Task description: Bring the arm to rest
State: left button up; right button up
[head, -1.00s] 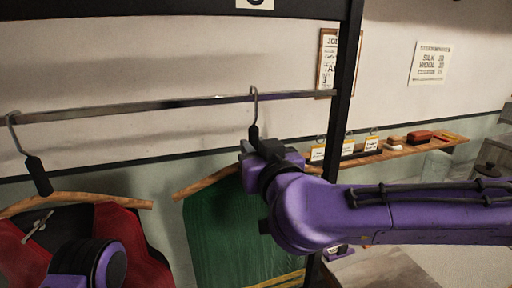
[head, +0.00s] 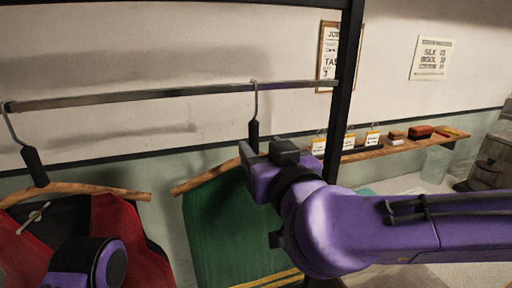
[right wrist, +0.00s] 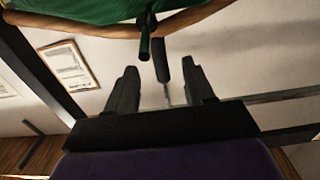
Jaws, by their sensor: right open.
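My right gripper (head: 270,153) is at the end of the purple right arm. It is open and empty, in front of the hanger with the green garment (head: 225,225). In the right wrist view its two fingers (right wrist: 162,88) stand apart, and the hanger's dark grip (right wrist: 161,66) shows beyond and between them, with the hook behind. That hanger hangs from the metal rail (head: 150,97). A purple and black part of my left arm (head: 90,262) shows at the lower left; the left gripper's fingers are not visible.
A red and black garment (head: 115,235) hangs on a wooden hanger (head: 90,188) at the left. A black post (head: 345,100) stands just right of my right gripper. A shelf (head: 400,146) with cards and small blocks runs along the wall behind my right arm.

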jog(key=v, duration=0.6)
jog(key=w+d+f+m+g+h+b, duration=0.1)
jog(key=w+f+m+g, duration=0.15)
jog(key=f, duration=0.95)
jog(key=w+d+f+m+g+h+b, duration=0.1)
jog(key=w+f+g+h, duration=0.15)
jog(key=f, duration=0.95)
jog(key=s+d+f+m+g+h, duration=0.1)
jog(key=s+d+f, duration=0.15)
jog(key=f, duration=0.65)
jog(key=s+d+f+m+g, duration=0.1)
jog(key=d+f+m+g, duration=0.15)
jog(key=f, duration=0.55)
jog(key=s+d+f+m+g+h+b, duration=0.1)
jog(key=s+d+f, duration=0.3)
jog(key=f, duration=0.3)
jog(key=s+d+f+g+h, duration=0.1)
jog(key=s+d+f, duration=0.35)
jog(key=f, duration=0.25)
jog(key=s+d+f+m+g+h, duration=0.1)
jog(key=s+d+f, duration=0.3)
jog(key=s, duration=0.3)
jog(key=s+d+f+m+g+h, duration=0.1)
jog(key=s+d+f+g, duration=0.1)
jog(key=s+d+f, duration=0.2)
jog(key=s+d, duration=0.3)
jog(key=shift+d+f+b, duration=0.15)
jog(key=shift+f+b, duration=0.15)
jog(key=shift+b, duration=0.1)
jog(key=shift+g+h, duration=0.25)
